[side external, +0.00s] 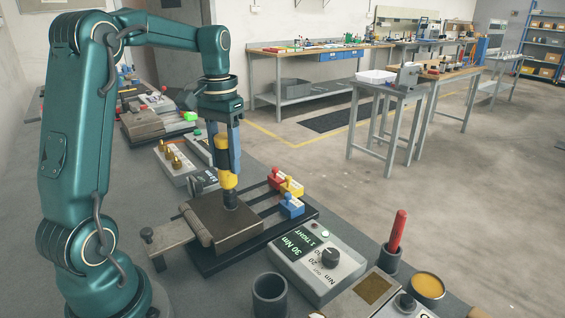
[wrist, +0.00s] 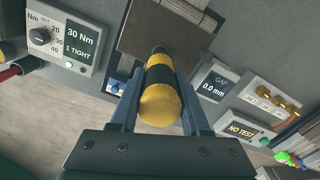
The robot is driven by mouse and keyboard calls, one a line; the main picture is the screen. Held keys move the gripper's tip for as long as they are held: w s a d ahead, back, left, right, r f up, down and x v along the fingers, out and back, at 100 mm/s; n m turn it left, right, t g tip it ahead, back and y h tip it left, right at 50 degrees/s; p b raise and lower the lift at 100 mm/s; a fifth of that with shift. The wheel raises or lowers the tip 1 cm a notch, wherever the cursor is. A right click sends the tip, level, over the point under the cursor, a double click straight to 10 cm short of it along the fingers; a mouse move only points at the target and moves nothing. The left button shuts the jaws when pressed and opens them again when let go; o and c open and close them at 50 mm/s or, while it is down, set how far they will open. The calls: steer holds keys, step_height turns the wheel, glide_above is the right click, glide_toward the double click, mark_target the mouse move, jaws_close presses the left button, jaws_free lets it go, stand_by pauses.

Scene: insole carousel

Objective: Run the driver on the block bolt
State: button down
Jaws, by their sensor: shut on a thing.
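My gripper (side external: 226,172) is shut on the yellow and black driver (side external: 227,178), which hangs upright with its dark nose pointing down. The nose is at the top of the brown-grey block (side external: 250,232); the block bolt is hidden under it. In the wrist view the driver (wrist: 161,103) sits between both fingers, with the block (wrist: 140,38) beyond it. The torque controller (side external: 318,265) has a knob and a green display reading "30 Nm" and "1 TIGHT". A small green light is lit on it.
Red, yellow and blue toggle pieces (side external: 290,204) stand on the dark base right of the block. A gap gauge (wrist: 212,84) reads "0.0 mm"; another display (wrist: 241,130) reads "NO TEST". An empty dark cup (side external: 269,296) and a red-handled tool (side external: 397,232) stand in front.

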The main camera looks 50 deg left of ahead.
mark_target(223, 135)
steer(key=shift+r, duration=2.5)
